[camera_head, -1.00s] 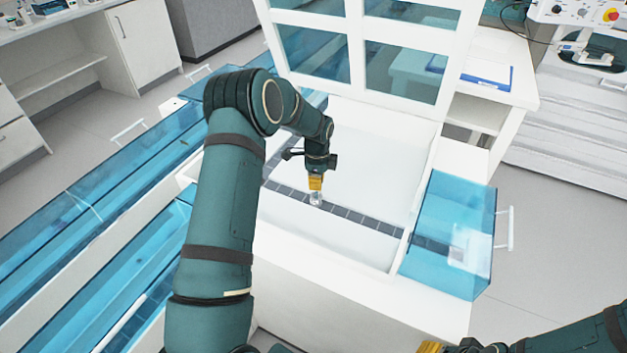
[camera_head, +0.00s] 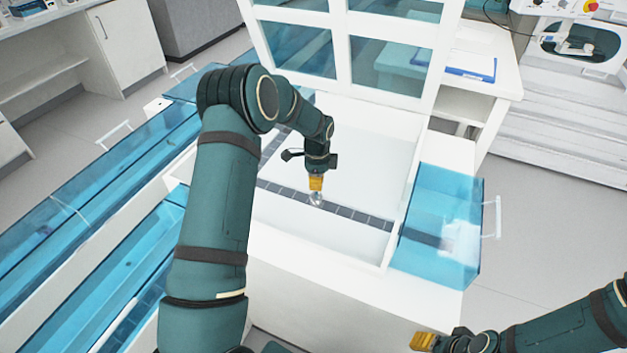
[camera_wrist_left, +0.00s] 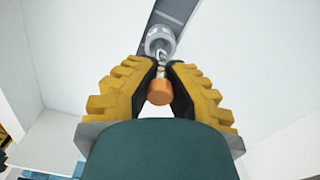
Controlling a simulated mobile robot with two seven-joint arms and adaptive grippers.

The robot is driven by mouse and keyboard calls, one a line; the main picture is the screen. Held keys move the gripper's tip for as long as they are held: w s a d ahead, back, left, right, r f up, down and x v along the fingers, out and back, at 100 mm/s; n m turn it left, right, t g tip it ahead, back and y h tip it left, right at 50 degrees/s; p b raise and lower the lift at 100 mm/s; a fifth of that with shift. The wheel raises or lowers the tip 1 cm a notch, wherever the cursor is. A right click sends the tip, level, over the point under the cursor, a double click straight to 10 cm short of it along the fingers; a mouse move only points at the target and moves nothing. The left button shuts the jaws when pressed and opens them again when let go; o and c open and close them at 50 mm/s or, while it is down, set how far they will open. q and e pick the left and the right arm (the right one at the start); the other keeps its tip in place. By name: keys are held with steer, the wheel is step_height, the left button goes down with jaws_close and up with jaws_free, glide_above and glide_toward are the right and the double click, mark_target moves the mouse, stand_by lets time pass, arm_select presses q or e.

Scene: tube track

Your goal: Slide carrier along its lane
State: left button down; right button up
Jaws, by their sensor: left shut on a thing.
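The carrier (camera_head: 316,199) is a small clear and silver piece on the dark segmented lane (camera_head: 345,212) that crosses the white bay. My left gripper (camera_head: 316,185) points down over it with yellow fingers. In the left wrist view the gripper (camera_wrist_left: 160,82) is shut on an orange-capped tube, whose orange end (camera_wrist_left: 160,92) shows between the fingers. The silver round carrier (camera_wrist_left: 159,40) sits on the dark lane just beyond the fingertips. My right gripper (camera_head: 424,341) shows its yellow fingers at the bottom right, away from the lane; its opening is unclear.
A blue transparent box (camera_head: 436,225) with a white handle covers the lane's right end. Long blue covers (camera_head: 90,215) run along the left. A raised white-framed window (camera_head: 345,50) stands behind the bay. The bay's white floor (camera_head: 350,150) is clear.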

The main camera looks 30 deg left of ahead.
arm_select(q)
steer(key=shift+w+d, duration=0.2)
steer(key=shift+d, duration=1.25)
steer(key=shift+w+d, duration=0.15)
steer(key=shift+d, duration=1.25)
steer(key=c, duration=1.1)
jaws_free()
steer(key=shift+o, duration=0.2)
steer(key=shift+r, duration=0.1)
step_height(320, 180, up, 12)
steer(key=shift+s, duration=0.15)
